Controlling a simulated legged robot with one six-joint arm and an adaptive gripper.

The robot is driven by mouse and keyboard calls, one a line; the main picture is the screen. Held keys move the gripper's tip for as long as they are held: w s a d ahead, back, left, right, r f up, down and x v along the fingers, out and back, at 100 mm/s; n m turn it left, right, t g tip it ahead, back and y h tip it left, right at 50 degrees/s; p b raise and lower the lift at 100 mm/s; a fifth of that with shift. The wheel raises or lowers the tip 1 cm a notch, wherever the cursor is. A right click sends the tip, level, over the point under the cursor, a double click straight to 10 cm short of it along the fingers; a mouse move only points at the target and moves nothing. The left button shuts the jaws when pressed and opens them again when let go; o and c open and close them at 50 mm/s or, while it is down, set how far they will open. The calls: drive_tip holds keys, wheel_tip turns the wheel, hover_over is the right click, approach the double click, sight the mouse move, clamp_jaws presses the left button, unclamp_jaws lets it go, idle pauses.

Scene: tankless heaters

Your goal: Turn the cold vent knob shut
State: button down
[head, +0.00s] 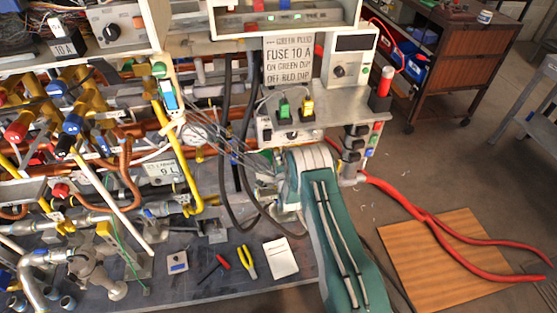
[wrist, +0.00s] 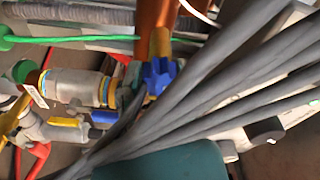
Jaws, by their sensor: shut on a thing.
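A blue lobed knob (wrist: 158,77) shows in the middle of the wrist view, at the end of a yellow and copper pipe. It appears to be the cold vent knob. My gripper (wrist: 143,84) is at this knob and shut on it, though grey cables cross in front and hide most of the fingers. In the head view my teal arm reaches up from the bottom, and my gripper (head: 268,190) is low in front of the panel. The knob it holds cannot be made out there.
A silver valve fitting (wrist: 75,87) lies left of the knob, with a yellow lever (wrist: 64,121) below. Dark hoses (head: 233,150) hang beside my gripper. Pliers (head: 248,262), a screwdriver (head: 214,268) and a white card (head: 281,258) lie on the bench. Red hoses (head: 430,215) cross the floor at right.

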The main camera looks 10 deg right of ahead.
drive_tip(key=shift+s+f, duration=0.1)
drive_tip(key=shift+f, duration=0.15)
drive_tip(key=shift+c, duration=1.5)
unclamp_jaws()
drive_tip(key=shift+r, duration=0.1)
drive_tip(key=s, duration=1.1)
drive_tip(key=shift+s, duration=0.4)
drive_tip(key=shift+s, duration=0.1)
